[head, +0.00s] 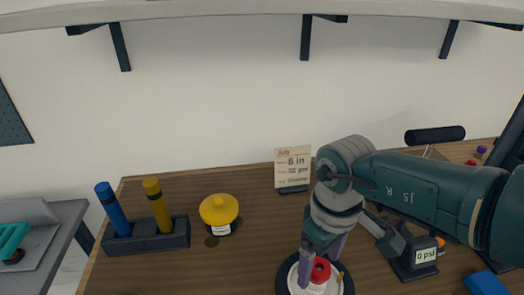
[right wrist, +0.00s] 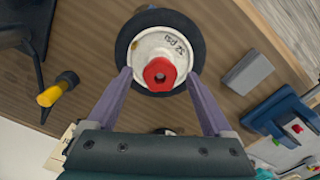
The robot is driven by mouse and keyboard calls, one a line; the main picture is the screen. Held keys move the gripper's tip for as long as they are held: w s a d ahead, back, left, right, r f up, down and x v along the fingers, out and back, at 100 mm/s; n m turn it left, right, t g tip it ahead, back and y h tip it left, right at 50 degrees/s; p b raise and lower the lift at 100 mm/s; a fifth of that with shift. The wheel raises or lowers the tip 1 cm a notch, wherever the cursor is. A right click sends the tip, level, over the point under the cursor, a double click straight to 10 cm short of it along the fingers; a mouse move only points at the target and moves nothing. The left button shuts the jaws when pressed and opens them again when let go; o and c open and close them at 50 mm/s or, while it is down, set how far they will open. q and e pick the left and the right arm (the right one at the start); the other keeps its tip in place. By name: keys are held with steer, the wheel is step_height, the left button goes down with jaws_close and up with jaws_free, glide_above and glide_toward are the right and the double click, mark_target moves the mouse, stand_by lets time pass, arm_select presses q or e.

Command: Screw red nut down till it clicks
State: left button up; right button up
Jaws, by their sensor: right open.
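The red nut (head: 320,270) sits on the white hub of a small wheel (head: 284,284) with a black tyre, lying on the wooden bench. In the right wrist view the red nut (right wrist: 160,74) is at the middle of the hub (right wrist: 150,45), which is marked 32 psi. My right gripper (head: 318,268) is open, pointing down over the wheel. In the right wrist view its purple fingers (right wrist: 159,74) stand on either side of the nut, with gaps between them and it. Whether the nut is seated cannot be told. My left gripper is not in view.
A gauge reading 0 psi (head: 426,256) stands right of the wheel. A job card (head: 292,168) stands behind. A yellow-capped jar (head: 219,209) and a rack (head: 146,238) with blue and yellow handles are at left. The bench between jar and wheel is clear.

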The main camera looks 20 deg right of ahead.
mark_target(319, 269)
step_height(319, 269, up, 10)
steer(key=p, duration=0.7)
steer(key=n+b, duration=0.2)
steer(key=n, duration=1.9)
steer(key=shift+n, duration=0.4)
steer(key=shift+o, duration=0.2)
